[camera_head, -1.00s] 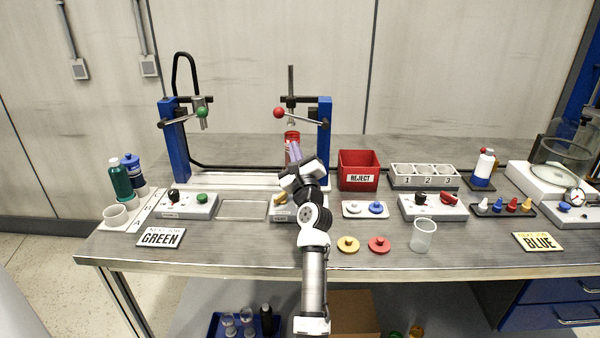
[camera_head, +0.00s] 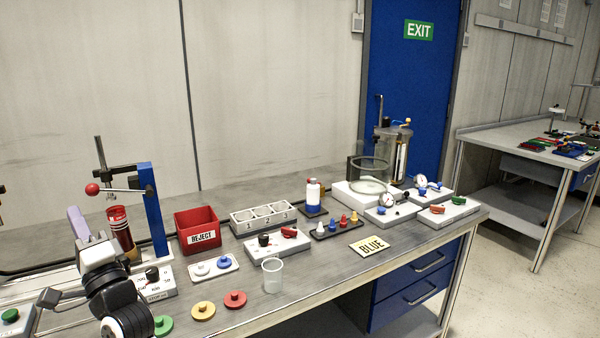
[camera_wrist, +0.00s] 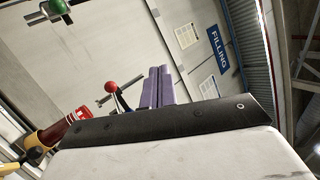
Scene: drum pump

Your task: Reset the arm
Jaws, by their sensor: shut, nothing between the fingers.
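My arm reaches in from the lower left of the head view. My gripper (camera_head: 77,222) has purple fingers pointing up, and it is near the blue press stand on the bench. In the wrist view my gripper (camera_wrist: 158,88) shows its two purple fingers side by side, closed together with nothing between them. A red-topped cylinder (camera_head: 119,228) stands by the blue post (camera_head: 153,209), to the right of the gripper in the head view. In the wrist view the red cylinder (camera_wrist: 83,113) is at the lower left, apart from the fingers.
A red-knobbed lever (camera_head: 93,189) is close above the gripper. Yellow (camera_head: 203,311) and red discs (camera_head: 235,299) lie near the front edge. Wall space above is clear.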

